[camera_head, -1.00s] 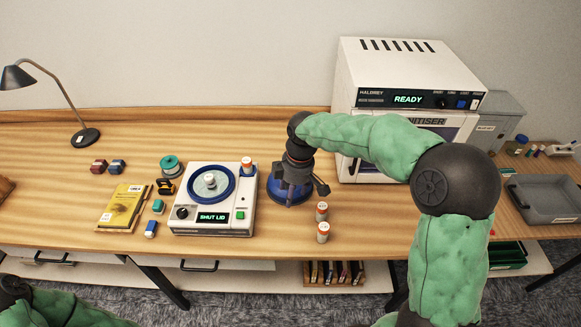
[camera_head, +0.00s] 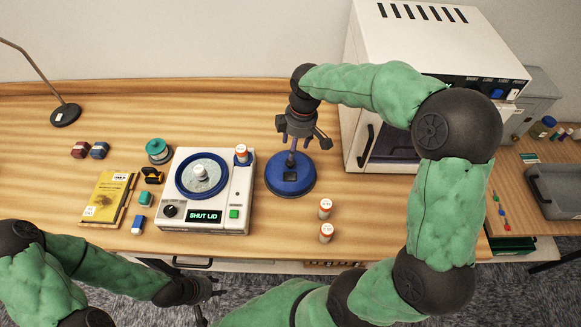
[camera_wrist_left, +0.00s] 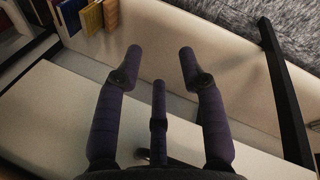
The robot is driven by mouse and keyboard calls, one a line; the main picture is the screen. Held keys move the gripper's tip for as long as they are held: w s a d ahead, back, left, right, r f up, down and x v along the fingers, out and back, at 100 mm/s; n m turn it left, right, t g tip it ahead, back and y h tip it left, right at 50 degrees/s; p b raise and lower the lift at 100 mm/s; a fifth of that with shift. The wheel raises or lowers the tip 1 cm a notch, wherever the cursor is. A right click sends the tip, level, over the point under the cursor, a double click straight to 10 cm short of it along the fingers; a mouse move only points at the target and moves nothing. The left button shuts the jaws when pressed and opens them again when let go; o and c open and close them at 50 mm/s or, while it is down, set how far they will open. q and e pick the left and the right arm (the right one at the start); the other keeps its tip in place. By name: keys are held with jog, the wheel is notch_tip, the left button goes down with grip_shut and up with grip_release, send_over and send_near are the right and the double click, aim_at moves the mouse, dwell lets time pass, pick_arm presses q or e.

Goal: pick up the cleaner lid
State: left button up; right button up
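The blue round cleaner lid (camera_head: 291,181) lies on the table right of the white cleaner (camera_head: 240,197), with a dark knob standing up from its middle. The cleaner's blue-rimmed bowl is uncovered with a white-capped piece in it, and its display reads SHUT LID. My right gripper (camera_head: 300,148) points down just above the lid, its fingers apart around or just behind the knob's top; contact cannot be told. My left gripper (camera_head: 212,287) is low at the table's front edge; in the left wrist view its fingers (camera_wrist_left: 160,65) are spread and empty.
Two orange-capped vials (camera_head: 325,209) stand right of the lid, and another sits on the cleaner's back corner. The white sanitiser (camera_head: 420,50) stands behind and right. A yellow book (camera_head: 108,197) and a teal spool (camera_head: 158,151) lie left of the cleaner.

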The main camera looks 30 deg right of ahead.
aim_at(290, 168)
jog(key=f, duration=0.3)
jog(key=shift+w+a+f+b, duration=0.15)
jog(key=shift+w+b, duration=0.05)
jog(key=shift+b, duration=0.1)
jog(key=f, duration=0.1)
jog(key=f+b, duration=0.1)
jog(key=f, duration=0.1)
jog(key=f+b, duration=0.1)
jog(key=f, duration=0.1)
jog(key=shift+w+a, duration=0.1)
jog(key=shift+a, duration=0.25)
grip_shut()
